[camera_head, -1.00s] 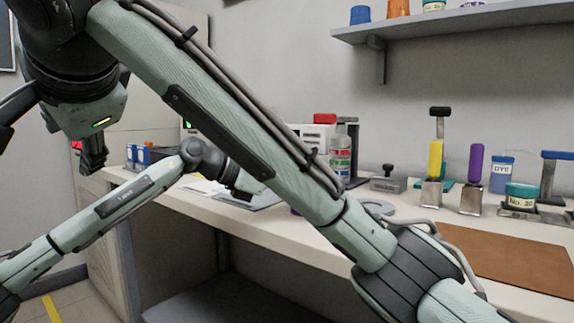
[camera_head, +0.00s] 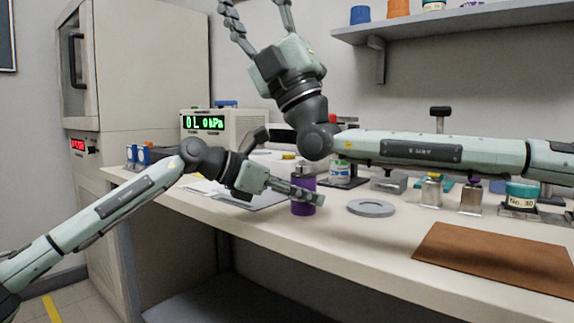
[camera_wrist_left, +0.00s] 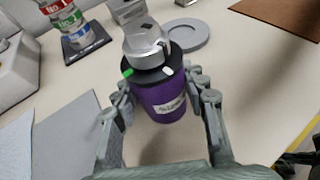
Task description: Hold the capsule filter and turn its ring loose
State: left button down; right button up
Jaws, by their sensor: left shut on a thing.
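The capsule filter (camera_head: 303,207) stands upright on the bench, with a purple body and a pale label. In the left wrist view (camera_wrist_left: 162,98) its dark ring shows a green mark and a white mark, below a silvery metal top. My left gripper (camera_wrist_left: 167,98) is shut on the purple body, one finger on each side and below the ring. In the head view my left gripper (camera_head: 300,190) reaches the filter from the left. My right gripper (camera_head: 260,14) is raised above and left of the filter, fingers up and spread, empty; its fingertips are partly cut off.
A grey round disc (camera_head: 371,208) lies right of the filter, and a brown mat (camera_head: 495,258) farther right. Several small stamps and jars line the back right. A shelf (camera_head: 460,20) hangs above.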

jog(key=w+d+f+n+g+h, duration=0.2)
jog(key=f+n+g, duration=0.1)
jog(key=f+n, duration=0.3)
jog(key=w+d+f+n+g+h, duration=0.1)
jog(key=d+f+n+g+h, duration=0.1)
jog(key=f+n+g, duration=0.4)
jog(key=n+t+h, duration=0.5)
jog(key=t+h, duration=0.1)
jog(key=h, duration=0.2)
send_near(304, 166)
jog(key=shift+w+a, duration=0.9)
jog(key=shift+a, duration=0.05)
jog(key=shift+w+a+f, duration=0.15)
jog(key=x, duration=1.1)
jog(key=shift+a, duration=0.15)
jog(key=shift+c, duration=0.6)
grip_shut()
